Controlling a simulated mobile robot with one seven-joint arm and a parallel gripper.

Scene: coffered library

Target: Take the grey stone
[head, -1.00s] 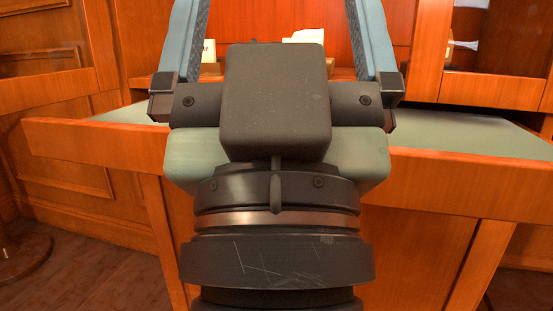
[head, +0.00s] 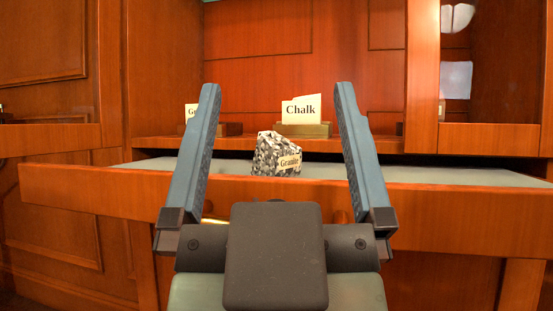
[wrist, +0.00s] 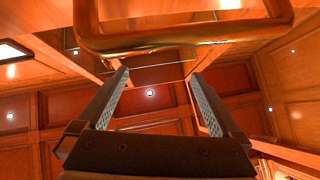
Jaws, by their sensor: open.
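The wrist view shows the open fingers (wrist: 158,74) and no stone.
A "Chalk" card (head: 301,109) stands in a wooden holder (head: 303,130) behind the stone. Another card (head: 191,112) is partly hidden by the left finger. The desk's front board (head: 450,201) lies ahead. A brass bar (wrist: 180,40) crosses the top of the wrist view.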

